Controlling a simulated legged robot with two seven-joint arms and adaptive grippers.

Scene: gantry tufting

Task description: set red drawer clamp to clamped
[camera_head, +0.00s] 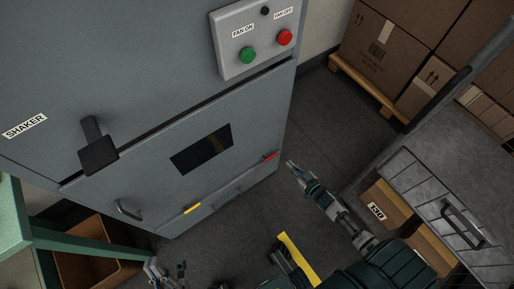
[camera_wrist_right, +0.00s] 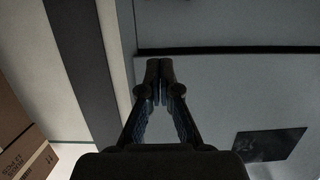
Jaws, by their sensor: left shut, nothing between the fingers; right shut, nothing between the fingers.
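The red drawer clamp (camera_head: 270,156) is a small red lever at the right end of the grey cabinet's lower front, near its corner. I cannot tell its setting. My right gripper (camera_head: 291,164) is shut and empty, just right of the red clamp in the head view, with a small gap in the picture. In the right wrist view the shut fingers (camera_wrist_right: 159,68) point at the grey cabinet face, and the red clamp does not show. My left gripper (camera_head: 158,269) is shut and low at the bottom left edge, partly cut off.
A yellow clamp (camera_head: 192,208) sits further left on the same drawer line. A dark window (camera_head: 201,149), a black handle (camera_head: 98,150) and a fan button box (camera_head: 262,37) are on the cabinet. A grey drawer unit (camera_head: 463,190) stands at right.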

